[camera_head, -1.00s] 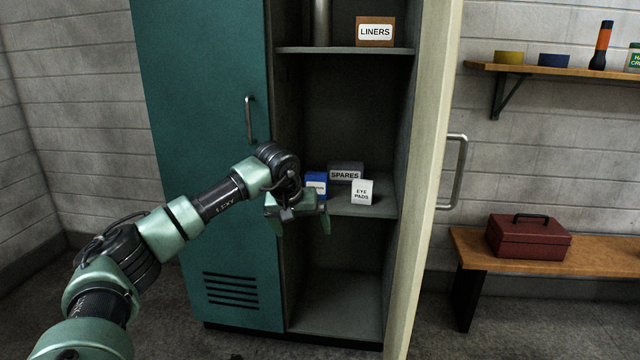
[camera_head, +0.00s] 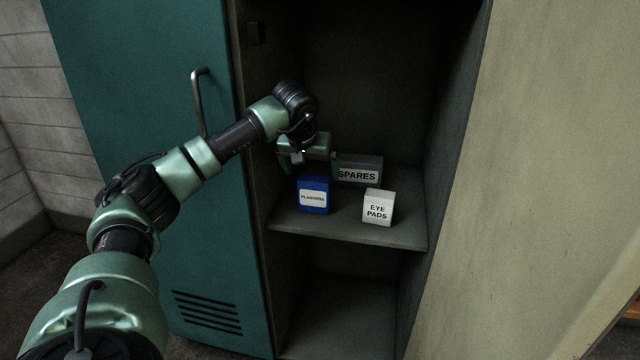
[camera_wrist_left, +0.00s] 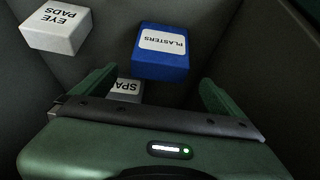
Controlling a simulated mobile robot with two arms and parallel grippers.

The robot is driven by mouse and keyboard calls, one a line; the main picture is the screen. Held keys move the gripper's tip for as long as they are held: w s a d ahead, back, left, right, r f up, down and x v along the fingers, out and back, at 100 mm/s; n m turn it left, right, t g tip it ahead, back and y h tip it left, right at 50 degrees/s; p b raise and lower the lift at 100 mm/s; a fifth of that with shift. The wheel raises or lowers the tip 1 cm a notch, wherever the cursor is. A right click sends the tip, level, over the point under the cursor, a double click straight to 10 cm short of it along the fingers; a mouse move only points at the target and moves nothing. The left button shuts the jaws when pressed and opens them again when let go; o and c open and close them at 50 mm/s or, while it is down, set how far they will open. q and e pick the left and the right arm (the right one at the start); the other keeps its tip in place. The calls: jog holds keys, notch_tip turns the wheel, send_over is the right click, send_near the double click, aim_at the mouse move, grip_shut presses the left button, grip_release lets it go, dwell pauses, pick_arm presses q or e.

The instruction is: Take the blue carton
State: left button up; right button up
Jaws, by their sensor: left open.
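The blue carton (camera_head: 313,208), labelled PLASTERS, stands upright on the cabinet's middle shelf, left of the white box. In the left wrist view the blue carton (camera_wrist_left: 160,66) lies beyond the fingertips, ahead of the gap between them, with its label upside down. My left gripper (camera_head: 310,164) is open and empty. It hangs just above the carton in the head view, apart from it. Its two fingers also show in the left wrist view (camera_wrist_left: 155,88). My right gripper is in neither view.
A white EYE PADS box (camera_head: 378,207) stands right of the carton. A grey SPARES box (camera_head: 362,172) is behind, partly hidden by my gripper. The shelf (camera_head: 345,232) has side walls; the teal door (camera_head: 150,150) is left, a pale open door (camera_head: 540,180) right.

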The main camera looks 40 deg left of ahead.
aim_at(313, 181)
pick_arm(q)
jog(key=shift+w+a+f, duration=0.1)
jog(key=shift+w+f, duration=0.05)
jog(key=shift+f, duration=0.2)
jog(key=shift+w+a+f, duration=0.1)
jog(key=shift+w+f, duration=0.05)
jog(key=shift+f, duration=0.55)
jog(key=x, duration=0.1)
jog(key=b+x, duration=0.1)
jog(key=x, duration=0.2)
jog(key=shift+f, duration=0.65)
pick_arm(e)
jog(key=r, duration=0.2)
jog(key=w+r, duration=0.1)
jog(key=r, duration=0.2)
pick_arm(q)
jog(key=shift+c, duration=0.3)
jog(key=c, duration=1.3)
